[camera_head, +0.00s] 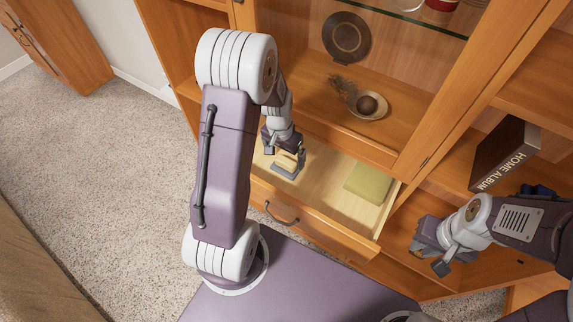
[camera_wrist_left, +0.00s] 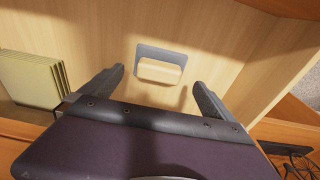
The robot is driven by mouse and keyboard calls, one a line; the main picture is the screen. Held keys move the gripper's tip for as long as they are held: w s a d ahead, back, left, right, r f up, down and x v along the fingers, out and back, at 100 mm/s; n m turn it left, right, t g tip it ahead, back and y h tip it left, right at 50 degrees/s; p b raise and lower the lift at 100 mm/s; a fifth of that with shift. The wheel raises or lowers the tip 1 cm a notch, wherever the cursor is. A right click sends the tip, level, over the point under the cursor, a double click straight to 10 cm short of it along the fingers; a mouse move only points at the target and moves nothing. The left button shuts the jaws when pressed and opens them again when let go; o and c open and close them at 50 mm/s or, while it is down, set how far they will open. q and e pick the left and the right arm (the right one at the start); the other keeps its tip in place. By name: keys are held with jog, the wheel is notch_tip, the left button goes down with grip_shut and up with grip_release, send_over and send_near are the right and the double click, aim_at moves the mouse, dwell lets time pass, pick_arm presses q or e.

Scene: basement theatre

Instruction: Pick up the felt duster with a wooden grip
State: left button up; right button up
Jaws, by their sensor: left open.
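The felt duster (camera_wrist_left: 160,66) lies on the floor of the open drawer (camera_head: 335,212). In the left wrist view it has a flat grey felt base and a pale wooden grip. My left gripper (camera_wrist_left: 156,92) is open and empty above the drawer, pointing down. The duster shows between and beyond its two fingers, apart from them. In the head view my left gripper (camera_head: 285,154) reaches into the drawer and partly covers the duster. My right gripper (camera_head: 428,262) hangs to the right of the drawer, with its fingers apart and nothing between them.
A stack of green folders or books (camera_head: 368,184) lies at the right of the drawer. The cabinet shelf above holds a bowl with a dark ball (camera_head: 367,105) and a dark plate (camera_head: 346,37). A home album (camera_head: 504,154) stands on the right shelf. Carpet is clear at left.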

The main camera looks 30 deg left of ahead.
aim_at(286, 161)
pick_arm(q)
jog(key=shift+s+f, duration=0.1)
jog(key=shift+f, duration=0.05)
jog(key=f, duration=0.4)
jog(key=shift+w+d+f+p, duration=0.1)
jog(key=shift+w+d+p, duration=0.05)
jog(key=shift+w+p, duration=0.15)
jog(key=shift+w+f, duration=0.2)
jog(key=shift+f, duration=0.15)
jog(key=shift+s, duration=0.15)
jog(key=c, duration=1.3)
jog(key=shift+o, duration=0.2)
notch_tip(286, 161, up, 10)
jog(key=shift+r, duration=0.1)
